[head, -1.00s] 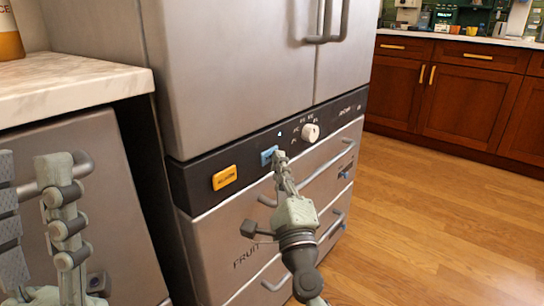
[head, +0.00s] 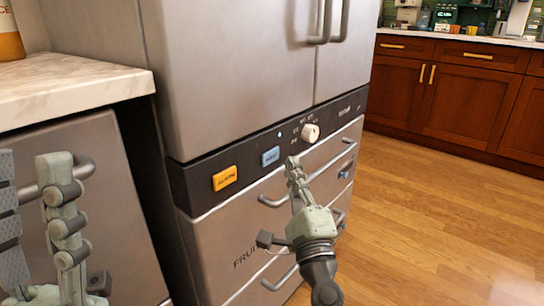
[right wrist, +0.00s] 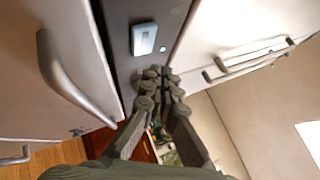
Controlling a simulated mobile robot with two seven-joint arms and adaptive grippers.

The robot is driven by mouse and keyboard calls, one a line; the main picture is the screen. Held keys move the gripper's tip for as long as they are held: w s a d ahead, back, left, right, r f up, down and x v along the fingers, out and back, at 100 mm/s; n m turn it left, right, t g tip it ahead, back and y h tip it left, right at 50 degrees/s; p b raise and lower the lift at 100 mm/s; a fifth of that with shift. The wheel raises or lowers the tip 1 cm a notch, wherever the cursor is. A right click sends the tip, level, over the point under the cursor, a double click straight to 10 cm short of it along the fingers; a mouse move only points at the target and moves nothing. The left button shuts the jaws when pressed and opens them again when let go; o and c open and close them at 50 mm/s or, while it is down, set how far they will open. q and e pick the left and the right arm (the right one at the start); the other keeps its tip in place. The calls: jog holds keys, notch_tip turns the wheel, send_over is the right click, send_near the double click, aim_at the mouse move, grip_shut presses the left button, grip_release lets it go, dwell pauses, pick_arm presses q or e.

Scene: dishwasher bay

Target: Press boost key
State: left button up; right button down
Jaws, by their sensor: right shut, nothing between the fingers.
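The blue key (head: 270,156) sits on the dark control strip of the large steel appliance, right of an orange key (head: 224,178). Its lettering is too small to read. A small pale round light (head: 279,134) shows above it. My right gripper (head: 292,163) is shut and empty, just right of and below the blue key, apart from it. In the right wrist view, the key (right wrist: 144,38) is fully visible beyond the closed fingertips (right wrist: 158,72). My left gripper (head: 32,170) is at the left edge, fingers apart, partly cut off.
A white knob (head: 310,132) stands out from the strip, right of the blue key. Drawer handles (head: 272,200) project below the strip. A marble-topped counter (head: 75,85) is at the left. Open wooden floor (head: 440,220) lies to the right.

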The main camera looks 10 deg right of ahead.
jog(key=shift+s+d, duration=0.95)
jog(key=shift+s, duration=0.25)
